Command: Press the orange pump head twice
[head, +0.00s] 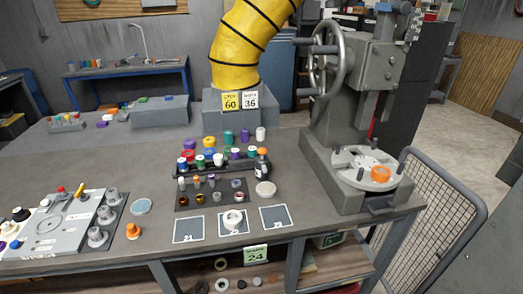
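Several orange things show in the head view, and I cannot tell for certain which is the pump head. A small orange knob-like piece (133,231) stands on the bench, right of the pale panel. A small dark bottle (262,164) with an orange part near its top stands at the right end of the stepped rack. An orange round piece (380,174) sits on the round plate of the grey press. Neither of my grippers is in view.
The grey hand-wheel press (352,110) stands at the bench's right end. A stepped rack (222,168) of coloured caps stands mid-bench, with numbered mats (188,230) in front. A pale panel (50,228) lies at left. The bench (80,165) is bare behind it.

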